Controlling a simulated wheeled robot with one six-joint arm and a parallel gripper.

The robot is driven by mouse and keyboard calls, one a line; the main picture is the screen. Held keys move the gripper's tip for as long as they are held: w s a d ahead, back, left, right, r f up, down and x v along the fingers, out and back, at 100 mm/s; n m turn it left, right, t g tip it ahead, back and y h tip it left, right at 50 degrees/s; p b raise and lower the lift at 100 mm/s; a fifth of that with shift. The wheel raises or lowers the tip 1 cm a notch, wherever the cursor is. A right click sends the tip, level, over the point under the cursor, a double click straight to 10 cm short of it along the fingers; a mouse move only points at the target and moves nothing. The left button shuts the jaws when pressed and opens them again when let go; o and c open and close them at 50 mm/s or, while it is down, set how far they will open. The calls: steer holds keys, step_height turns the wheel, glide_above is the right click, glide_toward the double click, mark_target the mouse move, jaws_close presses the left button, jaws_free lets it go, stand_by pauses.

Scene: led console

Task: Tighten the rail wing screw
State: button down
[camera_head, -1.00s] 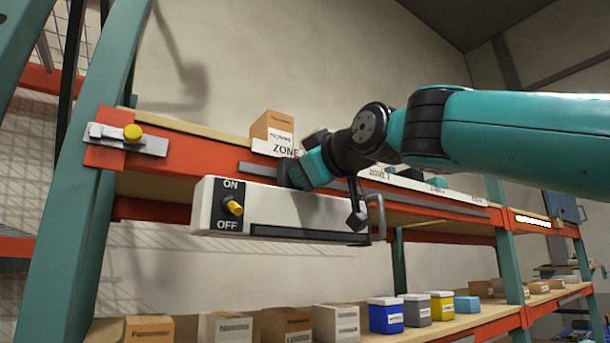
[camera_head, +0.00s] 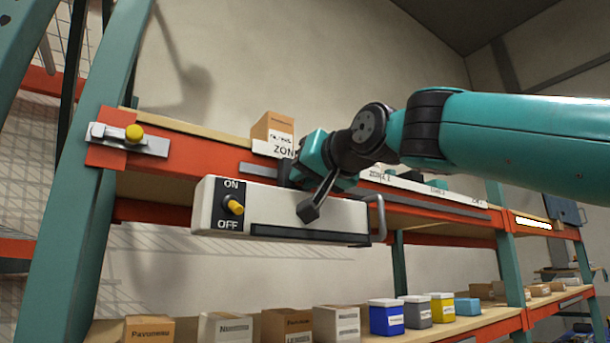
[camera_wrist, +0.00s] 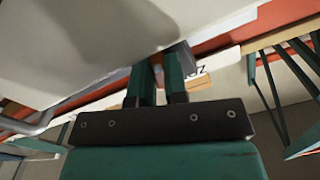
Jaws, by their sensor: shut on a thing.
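The white console (camera_head: 345,212) hangs at the front of the orange shelf rail (camera_head: 185,140). Its yellow switch (camera_head: 234,207) sits between ON and OFF, its lever tilted. My gripper (camera_head: 288,174) is at the console's top edge, against the rail. In the wrist view my gripper's two teal fingers (camera_wrist: 168,68) reach in behind the pale console body (camera_wrist: 75,45) and are close together. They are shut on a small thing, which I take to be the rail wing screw. The screw itself is hidden by the fingers and console.
A silver bracket (camera_head: 152,146) with a yellow knob (camera_head: 134,132) sits at the rail's left end. A cardboard box (camera_head: 272,127) stands on the shelf just behind my gripper. A handle (camera_head: 379,218) juts from the console's right end. Boxes and colored bins (camera_head: 386,317) line the lower shelf.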

steer(key=shift+m, duration=1.6)
steer(key=c, duration=1.1)
jaws_free()
steer(key=shift+c, duration=0.2)
steer(key=shift+s+d, duration=0.1)
steer(key=b+v, duration=0.7)
steer(key=v, duration=1)
steer(key=shift+s+d, duration=0.15)
